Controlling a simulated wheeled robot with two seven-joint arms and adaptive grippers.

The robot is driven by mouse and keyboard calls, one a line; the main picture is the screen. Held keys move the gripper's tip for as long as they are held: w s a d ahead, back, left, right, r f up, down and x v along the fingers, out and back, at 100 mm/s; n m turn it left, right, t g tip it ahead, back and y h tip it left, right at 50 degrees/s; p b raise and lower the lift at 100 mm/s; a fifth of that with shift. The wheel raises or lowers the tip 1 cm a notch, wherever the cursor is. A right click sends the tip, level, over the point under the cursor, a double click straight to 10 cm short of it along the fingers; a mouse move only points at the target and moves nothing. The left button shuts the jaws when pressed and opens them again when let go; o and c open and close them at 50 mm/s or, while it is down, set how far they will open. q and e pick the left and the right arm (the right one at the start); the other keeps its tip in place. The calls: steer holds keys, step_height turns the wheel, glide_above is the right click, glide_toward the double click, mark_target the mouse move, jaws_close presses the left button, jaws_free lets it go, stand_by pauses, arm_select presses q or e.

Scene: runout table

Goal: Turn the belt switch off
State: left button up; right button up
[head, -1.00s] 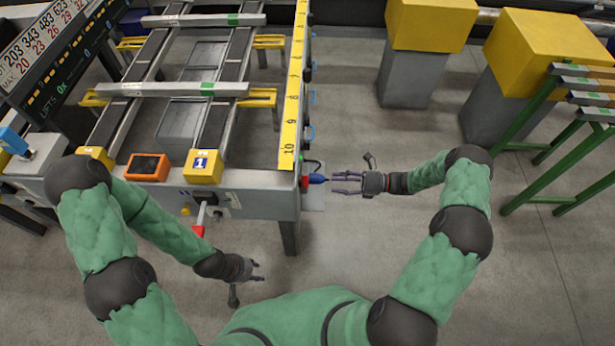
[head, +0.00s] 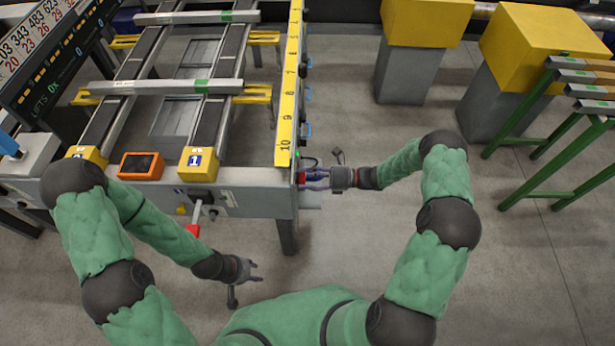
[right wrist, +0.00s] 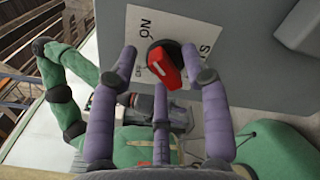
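The belt switch is a red knob (right wrist: 165,68) on a black round base, on a white plate (right wrist: 142,22) lettered ON, with smaller partly covered lettering. In the head view the red knob (head: 301,177) is on the right side of the table's near end. My right gripper (head: 317,179) is right at it. In the right wrist view its purple fingers (right wrist: 160,75) are spread, two on either side of the knob and one below. I cannot tell whether they touch it. My left gripper (head: 254,270) is open and empty, low in front of the table.
The runout table (head: 245,200) carries a yellow scale (head: 289,105), an orange-framed box (head: 141,166) and yellow blocks (head: 197,164). A red-ended lever (head: 193,230) hangs at its near end. Yellow-topped pedestals (head: 425,20) and a green rack (head: 540,170) stand right. Floor between is clear.

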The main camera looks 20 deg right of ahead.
jaws_close()
steer(key=shift+n, duration=0.3)
steer(key=n, duration=0.5)
steer(key=n+b, duration=0.1)
steer(key=n, duration=1.1)
steer(key=shift+s+f+b, duration=0.25)
steer(key=shift+f+b, duration=0.1)
steer(key=shift+n, duration=0.3)
steer(key=shift+o, duration=0.6)
jaws_free()
